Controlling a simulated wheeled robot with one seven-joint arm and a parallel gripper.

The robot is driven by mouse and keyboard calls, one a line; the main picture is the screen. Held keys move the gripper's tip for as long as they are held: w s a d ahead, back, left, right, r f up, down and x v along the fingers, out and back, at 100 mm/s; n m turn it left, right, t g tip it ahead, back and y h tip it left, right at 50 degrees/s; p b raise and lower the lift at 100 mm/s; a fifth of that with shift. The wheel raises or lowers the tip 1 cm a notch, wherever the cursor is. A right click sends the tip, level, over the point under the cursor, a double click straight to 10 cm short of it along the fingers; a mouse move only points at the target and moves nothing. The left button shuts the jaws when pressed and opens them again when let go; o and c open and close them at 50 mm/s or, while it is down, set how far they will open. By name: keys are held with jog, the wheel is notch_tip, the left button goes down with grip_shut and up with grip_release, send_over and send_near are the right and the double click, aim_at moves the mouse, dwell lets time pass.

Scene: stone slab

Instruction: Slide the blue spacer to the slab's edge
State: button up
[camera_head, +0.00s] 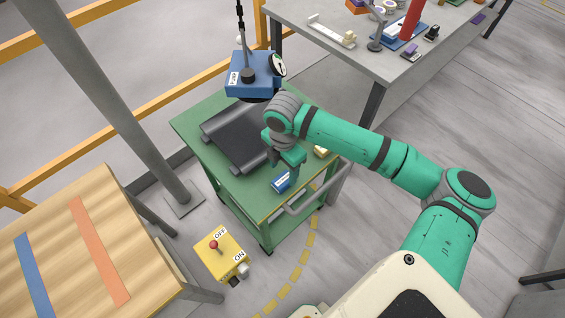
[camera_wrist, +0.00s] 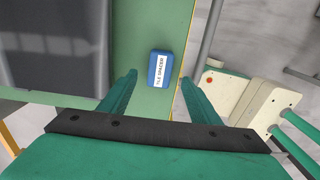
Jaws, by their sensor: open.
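The blue spacer (camera_head: 281,181) is a small blue block with a white label, lying on the green cart top (camera_head: 250,193) near its front edge. In the wrist view the spacer (camera_wrist: 160,69) lies close to the green top's right edge, its label reading roughly "tile spacer". A dark grey slab (camera_head: 240,140) lies on the cart behind and left of it; its smooth surface also shows in the wrist view (camera_wrist: 55,45), with a green gap between it and the spacer. My gripper (camera_wrist: 158,78) is open, its fingers on either side of the spacer's near end. Contact cannot be told.
A blue hoist block (camera_head: 252,76) with a dial hangs over the cart's far end. A small yellowish block (camera_head: 321,151) lies by my gripper. A grey handle (camera_head: 312,200) runs along the cart's side. A yellow switch box (camera_head: 221,255) stands on the floor; a wooden table (camera_head: 90,225) is left.

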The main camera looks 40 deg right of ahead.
aim_at(283, 179)
notch_tip(283, 179, down, 7)
jog(key=shift+r, duration=0.2)
dwell(0.3)
jog(key=c, duration=1.2)
jog(key=shift+w+a, duration=0.15)
jog(key=shift+w, duration=1.65)
jog(key=shift+w+a, duration=0.1)
jog(key=shift+w, duration=1.65)
jog(key=o, duration=1.2)
jog(key=shift+r, duration=0.1)
